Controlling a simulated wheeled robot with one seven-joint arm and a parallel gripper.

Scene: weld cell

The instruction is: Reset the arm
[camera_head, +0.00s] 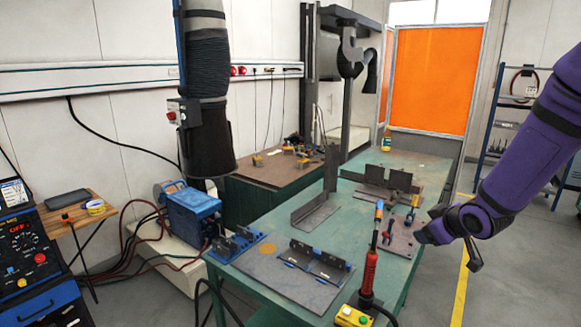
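My arm is purple and reaches in from the right edge of the head view. My gripper (447,238) is at its lower end, dark, by the right side of the green welding table (385,158). One dark finger hangs down at the right of the wrist. The gripper is seen from the side, so I cannot tell whether it is open or shut. I see nothing held in it.
A red torch (370,272) stands upright near the front, by a yellow button box (352,317). Metal plates with clamps (290,275) and an angle bracket (315,212) lie on the table. A black extraction hose (207,90) hangs left. Floor at right is clear.

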